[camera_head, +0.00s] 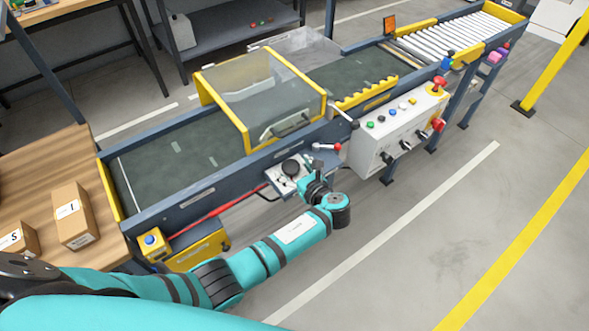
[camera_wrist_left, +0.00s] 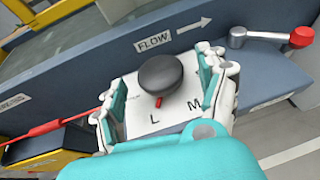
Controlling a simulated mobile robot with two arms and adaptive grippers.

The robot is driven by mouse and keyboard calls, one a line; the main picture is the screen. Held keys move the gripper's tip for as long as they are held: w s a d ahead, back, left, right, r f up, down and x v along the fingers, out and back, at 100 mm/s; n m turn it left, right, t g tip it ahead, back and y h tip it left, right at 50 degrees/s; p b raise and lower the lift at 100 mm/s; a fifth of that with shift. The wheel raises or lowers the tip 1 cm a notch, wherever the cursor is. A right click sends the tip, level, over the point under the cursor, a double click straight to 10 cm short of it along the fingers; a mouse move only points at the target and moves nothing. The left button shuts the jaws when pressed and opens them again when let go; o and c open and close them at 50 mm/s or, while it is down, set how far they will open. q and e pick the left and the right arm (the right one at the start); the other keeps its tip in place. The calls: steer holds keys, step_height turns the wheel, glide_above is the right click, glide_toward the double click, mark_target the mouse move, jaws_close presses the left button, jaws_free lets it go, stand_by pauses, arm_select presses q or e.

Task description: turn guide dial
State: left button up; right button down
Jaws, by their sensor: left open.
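The guide dial (camera_wrist_left: 160,76) is a round black knob with a red pointer on a white plate (camera_wrist_left: 140,122) marked L and M. In the left wrist view the red pointer points down, between the two letters. In the head view the dial (camera_head: 291,167) is on the near side of the conveyor. My left gripper (camera_wrist_left: 160,85) is open, with one finger on each side of the dial; whether either finger touches it I cannot tell. In the head view my left gripper (camera_head: 304,181) is right at the dial plate. My right gripper is not in view.
A crank lever with a red knob (camera_wrist_left: 301,37) is right of the dial. A red rod (camera_wrist_left: 60,130) runs to its left. The conveyor (camera_head: 175,160) has a yellow-framed clear guard (camera_head: 262,88). A control box (camera_head: 395,135) stands to the right. Cartons (camera_head: 72,216) sit on a wooden table.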

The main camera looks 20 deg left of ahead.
arm_select(q)
steer(key=v, duration=1.1)
steer(key=shift+s+d+r, duration=0.2)
steer(key=shift+s+d, duration=0.05)
steer(key=shift+s, duration=0.05)
steer(key=s+a+f+n+g+h, duration=0.25)
steer(key=s+f, duration=0.35)
steer(key=f, duration=0.4)
steer(key=s+a+f+n+g+h, duration=0.25)
steer(key=s+f, duration=0.25)
steer(key=f, duration=0.6)
steer(key=s+a+f+n+g+h, duration=0.1)
steer(key=s+f+n, duration=0.2)
steer(key=s+f, duration=0.5)
steer(key=s+a+f+n+g+h, duration=0.1)
steer(key=s+a+f+n, duration=0.2)
steer(key=s, duration=0.5)
steer(key=s+a+f+n+h, duration=0.1)
steer(key=s+a+f+n, duration=0.2)
steer(key=s+f+n, duration=0.3)
steer(key=s+a+f+n+g+h, duration=0.1)
steer(key=s+a+f+n, duration=0.2)
steer(key=s+n, duration=0.4)
steer(key=s+f, duration=0.1)
steer(key=s, duration=0.1)
steer(key=shift+s+f+n+g+h, duration=0.3)
steer(key=shift+s+f, duration=0.05)
steer(key=shift+c, duration=0.4)
